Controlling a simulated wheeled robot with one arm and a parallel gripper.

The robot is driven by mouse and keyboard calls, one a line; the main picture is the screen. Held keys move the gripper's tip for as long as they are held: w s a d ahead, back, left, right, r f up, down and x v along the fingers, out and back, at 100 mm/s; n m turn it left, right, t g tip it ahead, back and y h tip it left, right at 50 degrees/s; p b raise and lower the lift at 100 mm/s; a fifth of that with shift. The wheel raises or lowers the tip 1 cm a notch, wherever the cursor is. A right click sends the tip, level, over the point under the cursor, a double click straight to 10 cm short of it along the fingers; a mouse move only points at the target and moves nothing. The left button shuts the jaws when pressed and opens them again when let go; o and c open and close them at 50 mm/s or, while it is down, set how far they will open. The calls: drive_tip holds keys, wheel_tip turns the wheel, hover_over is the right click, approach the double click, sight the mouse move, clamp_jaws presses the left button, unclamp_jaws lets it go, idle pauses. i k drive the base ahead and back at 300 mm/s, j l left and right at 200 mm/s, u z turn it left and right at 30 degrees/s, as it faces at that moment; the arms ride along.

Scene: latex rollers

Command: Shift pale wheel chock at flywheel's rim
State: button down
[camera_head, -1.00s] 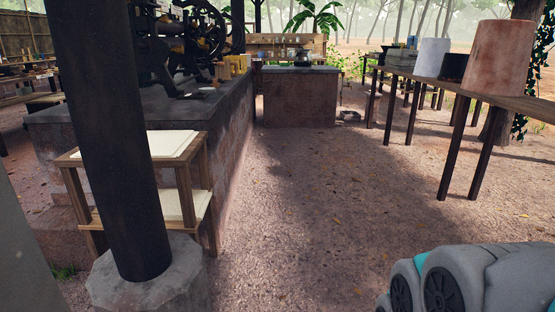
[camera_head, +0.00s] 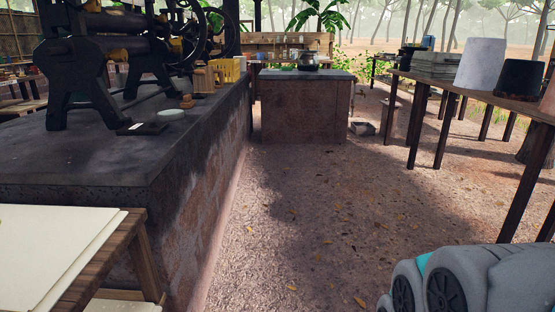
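The flywheel (camera_head: 224,36) is a dark spoked wheel on the roller machine (camera_head: 100,48), which stands on the long dark-topped plinth at the left. Small pale-brown wooden pieces (camera_head: 204,80) stand on the plinth below the flywheel, too small to tell whether one is the wheel chock. A little brown object (camera_head: 187,101) and a pale round disc (camera_head: 171,114) lie nearer, beside a dark flat item (camera_head: 142,128). My gripper is out of view; only a grey and teal part of my body shows at the lower right.
A wooden stand with pale sheets (camera_head: 50,250) is close at lower left, against the plinth (camera_head: 195,160). A yellow crate (camera_head: 230,70) sits on the plinth. A table (camera_head: 470,85) with buckets runs along the right. A block counter (camera_head: 300,110) stands ahead; the ground between is clear.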

sight(205, 83)
drive_tip(key=i, duration=2.1)
drive_tip(key=i+l+u, duration=0.15)
drive_tip(key=i, duration=0.65)
drive_tip(key=i+l+u, duration=0.1)
drive_tip(key=i, duration=0.75)
